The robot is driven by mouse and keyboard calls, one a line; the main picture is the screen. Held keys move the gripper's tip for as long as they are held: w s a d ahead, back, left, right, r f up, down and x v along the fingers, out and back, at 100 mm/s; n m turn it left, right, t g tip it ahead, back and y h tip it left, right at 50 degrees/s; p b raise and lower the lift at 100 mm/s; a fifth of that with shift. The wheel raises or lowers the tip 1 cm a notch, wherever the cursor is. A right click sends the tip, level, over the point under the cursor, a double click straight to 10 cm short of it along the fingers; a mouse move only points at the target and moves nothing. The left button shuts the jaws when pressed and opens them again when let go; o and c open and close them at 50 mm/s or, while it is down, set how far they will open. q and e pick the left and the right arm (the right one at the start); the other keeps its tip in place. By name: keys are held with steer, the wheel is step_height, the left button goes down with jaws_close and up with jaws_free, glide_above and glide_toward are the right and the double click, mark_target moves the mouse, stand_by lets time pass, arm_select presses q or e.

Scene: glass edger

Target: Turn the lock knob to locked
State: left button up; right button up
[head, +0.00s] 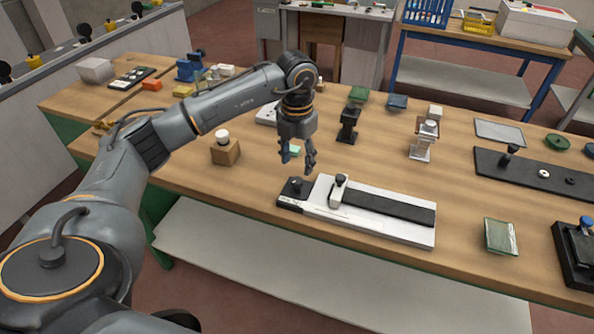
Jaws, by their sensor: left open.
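A long white fixture (380,226) with a black strip lies on the wooden table near its front edge. A small dark knob (296,183) sits on the black block at the fixture's left end; I take it for the lock knob, and its turn position is too small to read. A white and black slider post (339,190) stands just right of it. My left gripper (297,167) is open and empty, pointing down above the knob; it looks apart from it. My right gripper is not in view.
A wooden block with a white knob (225,150) stands left of my left gripper. A black stand (348,125) and a clear and grey stand (424,140) stand behind the fixture. A green glass piece (500,237) lies to its right. Bare tabletop surrounds the fixture's left end.

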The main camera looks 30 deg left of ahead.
mark_target(297, 180)
arm_select(q)
step_height(297, 180, up, 7)
steer(key=shift+f, duration=0.1)
stand_by(0.6)
